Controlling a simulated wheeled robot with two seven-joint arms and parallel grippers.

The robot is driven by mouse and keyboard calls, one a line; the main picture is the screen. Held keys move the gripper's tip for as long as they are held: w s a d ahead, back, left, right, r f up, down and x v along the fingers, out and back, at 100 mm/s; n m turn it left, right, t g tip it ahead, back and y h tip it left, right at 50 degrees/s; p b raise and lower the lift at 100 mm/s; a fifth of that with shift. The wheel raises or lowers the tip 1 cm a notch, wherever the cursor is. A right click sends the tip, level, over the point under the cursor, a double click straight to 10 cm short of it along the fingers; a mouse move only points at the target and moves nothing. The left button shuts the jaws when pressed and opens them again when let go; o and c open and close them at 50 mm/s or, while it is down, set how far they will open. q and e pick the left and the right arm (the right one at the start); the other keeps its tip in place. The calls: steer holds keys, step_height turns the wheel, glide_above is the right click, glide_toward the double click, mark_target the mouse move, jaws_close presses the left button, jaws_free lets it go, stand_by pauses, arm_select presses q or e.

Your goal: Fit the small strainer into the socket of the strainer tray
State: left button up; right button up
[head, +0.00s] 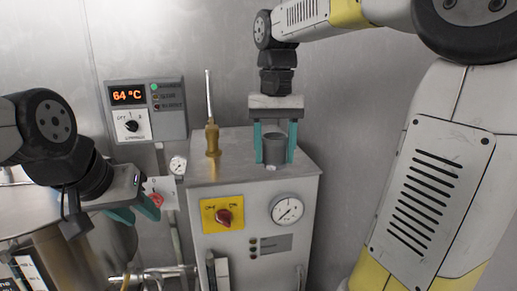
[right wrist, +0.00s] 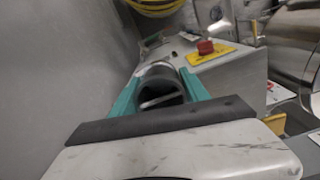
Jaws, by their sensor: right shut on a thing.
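My right gripper (head: 273,152) points down over the top of the grey cabinet, with its teal fingers shut on a dark grey, open-topped cup (head: 275,148). The cup appears to be the small strainer, but I see no mesh. It stands upright between the fingers; whether it touches the cabinet top is unclear. In the right wrist view the cup (right wrist: 160,88) shows its dark round opening between the fingers. My left gripper (head: 136,211) is at the lower left, empty, with its teal fingers apart. I cannot make out the strainer tray or its socket.
The grey cabinet (head: 205,175) has a red knob (head: 223,217) on a yellow plate and a round gauge (head: 288,209) on its front. A temperature box (head: 145,110) hangs on the wall.

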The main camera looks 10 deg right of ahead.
steer(key=w+d, duration=0.1)
steer(key=w, duration=0.4)
steer(key=w+d+f, duration=0.1)
steer(key=w, duration=0.4)
steer(key=w+d, duration=0.1)
steer(key=w, duration=0.4)
steer(key=shift+w+d+f, duration=0.1)
steer(key=shift+w+f, duration=0.15)
steer(key=shift+w, duration=0.05)
steer(key=shift+f, duration=1.75)
steer(key=shift+f, duration=0.1)
steer(key=o, duration=1.4)
